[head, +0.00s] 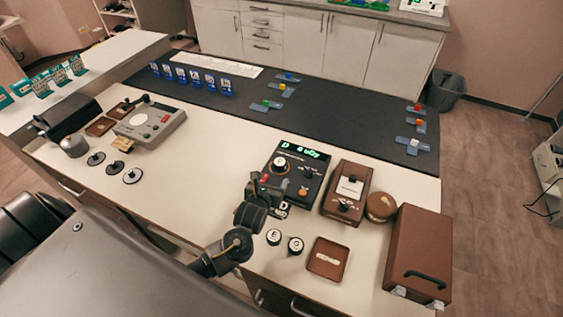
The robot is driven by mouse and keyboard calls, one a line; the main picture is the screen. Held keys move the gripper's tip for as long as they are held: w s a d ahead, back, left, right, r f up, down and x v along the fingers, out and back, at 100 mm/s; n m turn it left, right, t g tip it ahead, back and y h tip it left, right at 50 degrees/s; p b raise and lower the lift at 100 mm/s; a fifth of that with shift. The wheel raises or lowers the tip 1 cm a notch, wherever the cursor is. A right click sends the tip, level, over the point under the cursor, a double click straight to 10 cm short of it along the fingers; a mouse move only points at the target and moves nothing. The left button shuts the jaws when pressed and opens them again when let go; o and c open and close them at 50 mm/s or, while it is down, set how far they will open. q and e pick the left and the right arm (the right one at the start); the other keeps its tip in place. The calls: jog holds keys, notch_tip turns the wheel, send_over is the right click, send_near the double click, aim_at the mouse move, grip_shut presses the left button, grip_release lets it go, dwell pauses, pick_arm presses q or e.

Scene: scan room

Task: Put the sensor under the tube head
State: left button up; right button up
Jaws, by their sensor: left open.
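My left gripper (267,187) is open over the near left edge of a black console (305,165) with a green lit display. Its dark fingers partly hide that console, and nothing shows between them. I cannot tell for sure which thing is the sensor or the tube head. A brown box device (345,193) with a pale plate on top stands right of the console. A grey console (150,124) with a dial stands at the left, with a small yellowish piece (123,145) at its near left. My right gripper is not in view.
Two round knobs (295,245), a brown tray (328,259), a round brown container (380,207) and a large brown case (416,255) stand at the near right. A dark mat (330,105) with blue cards and small coloured pieces lies behind. The desk middle (215,160) is clear.

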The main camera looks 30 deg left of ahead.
aim_at(278, 166)
pick_arm(q)
jog(key=shift+w+a+f, duration=0.1)
jog(key=shift+w, duration=0.3)
jog(key=x, duration=0.3)
jog(key=shift+w+a+f, duration=0.1)
jog(key=shift+w+f, duration=0.05)
jog(key=shift+w, duration=0.2)
jog(key=shift+w+f, duration=0.25)
jog(key=shift+w, duration=0.15)
jog(key=shift+w+a+r, duration=0.1)
jog(key=shift+w+a, duration=0.1)
jog(key=p+x, duration=0.1)
jog(key=x, duration=0.3)
jog(key=shift+w+a, duration=0.25)
jog(key=shift+w, duration=0.05)
jog(key=shift+s, duration=0.1)
jog(key=c, duration=1.2)
